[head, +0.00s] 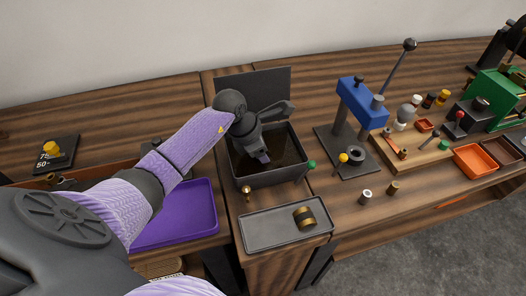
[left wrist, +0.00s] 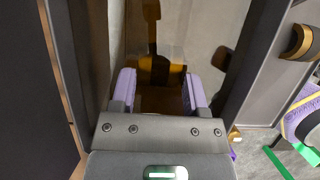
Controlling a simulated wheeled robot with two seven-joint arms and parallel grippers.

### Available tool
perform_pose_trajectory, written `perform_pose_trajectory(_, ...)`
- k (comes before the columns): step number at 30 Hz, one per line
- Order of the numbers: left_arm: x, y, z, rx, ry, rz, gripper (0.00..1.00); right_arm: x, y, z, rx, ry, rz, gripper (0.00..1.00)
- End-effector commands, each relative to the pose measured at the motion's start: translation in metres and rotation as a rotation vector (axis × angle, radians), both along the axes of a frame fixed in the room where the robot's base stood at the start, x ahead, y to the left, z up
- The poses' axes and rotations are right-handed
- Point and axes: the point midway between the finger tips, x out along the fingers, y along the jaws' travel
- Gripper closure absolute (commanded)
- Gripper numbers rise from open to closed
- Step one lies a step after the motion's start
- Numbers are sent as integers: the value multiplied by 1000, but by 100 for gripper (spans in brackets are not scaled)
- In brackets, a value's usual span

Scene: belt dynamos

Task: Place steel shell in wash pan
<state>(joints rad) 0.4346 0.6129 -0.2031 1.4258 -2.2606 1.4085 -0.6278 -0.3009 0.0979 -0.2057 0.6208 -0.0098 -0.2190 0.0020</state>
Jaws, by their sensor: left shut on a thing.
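The wash pan (head: 272,181) is a dark grey open box with brown liquid inside and a raised panel at its back. My left gripper (head: 264,158) points down into it, with its fingertips at or below the level of the rim. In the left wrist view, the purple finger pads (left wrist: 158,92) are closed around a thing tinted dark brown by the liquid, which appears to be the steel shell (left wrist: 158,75). The shell is mostly hidden, and I cannot tell whether it touches the pan's bottom. My right gripper is not in view.
A grey tray (head: 264,235) in front of the pan holds a dark cylinder with brass bands (head: 304,217). A purple tray (head: 200,225) is to the left. A blue lever press (head: 362,103) stands to the right, with small parts and orange bins (head: 476,160) beyond.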

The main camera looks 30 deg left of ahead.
Motion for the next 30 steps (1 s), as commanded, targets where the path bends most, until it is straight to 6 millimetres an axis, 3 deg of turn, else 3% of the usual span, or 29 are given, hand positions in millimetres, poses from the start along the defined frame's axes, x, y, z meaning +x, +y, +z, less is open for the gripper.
perform_pose_trajectory(1, 0, 0, -3, 1, 1, 0, 100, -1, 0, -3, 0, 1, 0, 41)
perform_pose_trajectory(2, 0, 0, -2, 1, 1, 0, 38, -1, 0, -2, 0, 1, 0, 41)
perform_pose_trajectory(6, 0, 0, -1, 0, 0, 0, 8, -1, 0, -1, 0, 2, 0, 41)
perform_pose_trajectory(17, -1, 1, 6, 0, -1, 0, 7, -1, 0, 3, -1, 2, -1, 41)
perform_pose_trajectory(30, -30, 27, 101, 3, -3, 0, 7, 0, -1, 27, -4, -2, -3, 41)
